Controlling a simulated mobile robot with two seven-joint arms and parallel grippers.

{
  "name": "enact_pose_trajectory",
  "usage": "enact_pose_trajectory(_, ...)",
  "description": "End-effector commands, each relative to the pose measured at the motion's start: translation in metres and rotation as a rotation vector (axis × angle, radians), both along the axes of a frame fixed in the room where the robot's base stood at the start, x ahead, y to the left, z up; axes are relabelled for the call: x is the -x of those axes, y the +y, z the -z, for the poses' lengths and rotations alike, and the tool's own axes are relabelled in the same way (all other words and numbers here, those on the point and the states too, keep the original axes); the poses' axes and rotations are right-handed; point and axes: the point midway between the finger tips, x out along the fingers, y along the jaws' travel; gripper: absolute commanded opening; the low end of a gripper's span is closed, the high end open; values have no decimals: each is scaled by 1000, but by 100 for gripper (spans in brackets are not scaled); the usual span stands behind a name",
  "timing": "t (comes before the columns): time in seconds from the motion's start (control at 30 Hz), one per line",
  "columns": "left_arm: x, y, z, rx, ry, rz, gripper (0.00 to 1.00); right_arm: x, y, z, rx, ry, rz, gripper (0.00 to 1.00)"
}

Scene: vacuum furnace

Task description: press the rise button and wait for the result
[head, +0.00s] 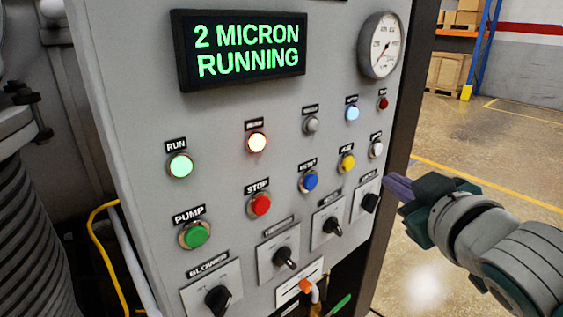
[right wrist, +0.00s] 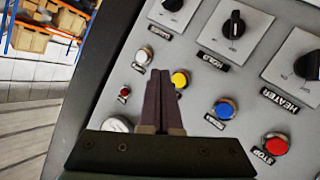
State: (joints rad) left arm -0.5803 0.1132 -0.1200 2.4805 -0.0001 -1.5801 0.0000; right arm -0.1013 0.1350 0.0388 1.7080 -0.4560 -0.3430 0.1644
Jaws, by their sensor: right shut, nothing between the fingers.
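The grey control panel (head: 225,135) carries the buttons. Along its lower button row are a green button under PUMP (head: 196,235), a red button under STOP (head: 261,205), a blue button (head: 310,180), a yellow button (head: 347,162) and a white button (head: 376,149). The small labels are too blurred to tell which one reads rise. My right gripper (head: 388,184) is shut and empty near the panel's right edge. In the right wrist view its fingertips (right wrist: 161,73) appear between the yellow button (right wrist: 180,79) and the white button (right wrist: 143,56); contact cannot be told. My left gripper is not in view.
A display (head: 247,50) reads 2 MICRON RUNNING in green. A gauge (head: 381,45) sits to its right. The lamp under RUN (head: 180,165) glows green. Knobs (head: 333,227) line the lower panel. Open floor (head: 470,140) lies to the right, with shelving behind.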

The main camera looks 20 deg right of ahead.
Motion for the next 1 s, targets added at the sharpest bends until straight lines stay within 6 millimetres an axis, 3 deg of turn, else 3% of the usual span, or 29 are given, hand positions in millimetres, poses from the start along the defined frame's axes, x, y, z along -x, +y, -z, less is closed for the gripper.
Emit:
enact_pose_trajectory(0.2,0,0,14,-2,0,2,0,-27,11,2,1,-1,0,0)
enact_pose_trajectory(0.4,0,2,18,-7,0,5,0,-39,16,1,1,1,1,0)
enact_pose_trajectory(1.0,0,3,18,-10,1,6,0,-41,17,0,2,1,1,0)
